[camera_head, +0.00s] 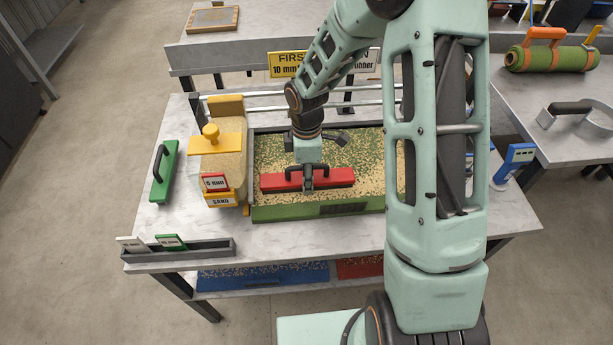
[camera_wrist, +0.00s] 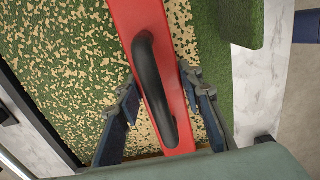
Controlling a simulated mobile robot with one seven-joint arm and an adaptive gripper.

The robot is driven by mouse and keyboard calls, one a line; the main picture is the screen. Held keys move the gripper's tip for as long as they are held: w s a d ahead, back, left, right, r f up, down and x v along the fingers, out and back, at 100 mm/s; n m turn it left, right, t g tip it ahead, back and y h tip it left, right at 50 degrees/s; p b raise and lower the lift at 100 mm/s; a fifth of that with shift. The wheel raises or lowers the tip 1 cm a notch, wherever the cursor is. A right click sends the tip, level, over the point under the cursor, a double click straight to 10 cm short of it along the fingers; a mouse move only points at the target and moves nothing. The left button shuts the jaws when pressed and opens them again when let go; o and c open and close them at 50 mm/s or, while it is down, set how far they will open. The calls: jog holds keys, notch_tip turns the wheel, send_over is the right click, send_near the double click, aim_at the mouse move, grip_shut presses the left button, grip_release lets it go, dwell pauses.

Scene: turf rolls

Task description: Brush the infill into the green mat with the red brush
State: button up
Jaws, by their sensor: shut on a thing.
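The red brush (camera_head: 335,178) lies across the front part of the green mat (camera_head: 272,213) on the middle bench. Sand-coloured infill is spread in patches over the mat, with green showing through. My gripper (camera_head: 308,180) comes down from above and is shut on the brush at its black handle. In the wrist view the red brush (camera_wrist: 133,18) runs lengthwise, with my fingers (camera_wrist: 160,95) on either side of the handle. Green and speckled infill of the mat (camera_wrist: 60,50) show on both sides of it. My arm hides the mat's right end.
A yellow sand hopper (camera_head: 221,168) stands left of the mat, with a green handled tool (camera_head: 164,172) beyond it. A grey card holder (camera_head: 180,255) sits at the bench's front left. A blue tool (camera_head: 515,157) is at the right, and a rolled turf (camera_head: 552,58) lies on the right bench.

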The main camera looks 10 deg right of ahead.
aim_at(319, 176)
jog(key=shift+d, duration=0.1)
jog(key=shift+d+p, duration=0.4)
jog(key=shift+d, duration=1.1)
jog(key=shift+a, duration=0.1)
jog(key=shift+a+b, duration=0.3)
jog(key=shift+a, duration=1.2)
jog(key=shift+d+p, duration=2.2)
jog(key=shift+d, duration=5.75)
jog(key=shift+a, duration=0.1)
jog(key=shift+a+b, duration=0.3)
jog(key=shift+a, duration=1.25)
jog(key=shift+d, duration=0.1)
